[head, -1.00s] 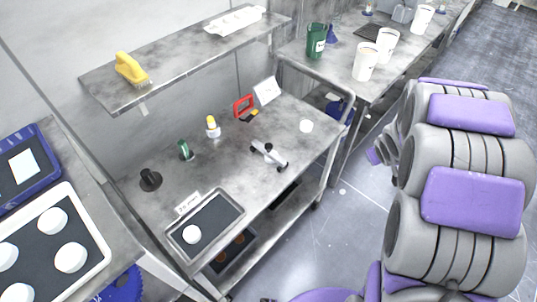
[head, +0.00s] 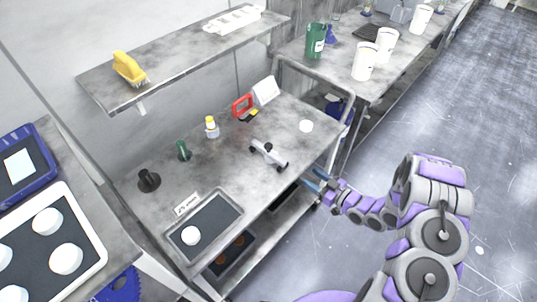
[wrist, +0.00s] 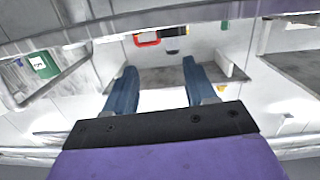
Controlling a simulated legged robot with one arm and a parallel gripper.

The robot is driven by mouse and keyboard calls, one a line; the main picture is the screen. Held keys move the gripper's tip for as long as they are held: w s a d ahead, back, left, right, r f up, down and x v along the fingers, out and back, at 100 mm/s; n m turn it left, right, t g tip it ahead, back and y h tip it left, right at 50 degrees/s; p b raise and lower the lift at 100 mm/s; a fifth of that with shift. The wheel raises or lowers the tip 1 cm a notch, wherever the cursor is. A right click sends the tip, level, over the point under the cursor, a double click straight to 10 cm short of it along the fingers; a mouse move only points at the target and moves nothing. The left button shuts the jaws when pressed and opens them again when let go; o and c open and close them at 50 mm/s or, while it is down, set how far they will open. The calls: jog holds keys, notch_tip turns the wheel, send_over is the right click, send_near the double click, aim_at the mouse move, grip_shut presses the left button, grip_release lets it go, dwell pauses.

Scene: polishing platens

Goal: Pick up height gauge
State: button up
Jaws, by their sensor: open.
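A silver bar-like tool with black round ends (head: 268,154), which looks like the height gauge, lies on the grey cart top (head: 225,160), right of its middle. My gripper (head: 314,180) is by the cart's front right edge, apart from the tool and to its lower right. In the wrist view its two blue fingers (wrist: 158,72) are spread with nothing between them. I cannot clearly make out the silver tool in the wrist view.
A red-framed tool (head: 243,105), a yellow-capped bottle (head: 212,128), a green bottle (head: 183,151), a black knobbed piece (head: 149,181) and a dark tray (head: 203,225) stand on the cart. A shelf (head: 185,55) overhangs its back. Open floor lies right.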

jog(key=s+a+y, duration=0.1)
jog(key=b, duration=0.3)
send_near(274, 155)
jog(key=x, duration=1)
jog(key=shift+f, duration=0.2)
jog(key=shift+d, duration=0.1)
jog(key=shift+c, duration=0.4)
grip_shut()
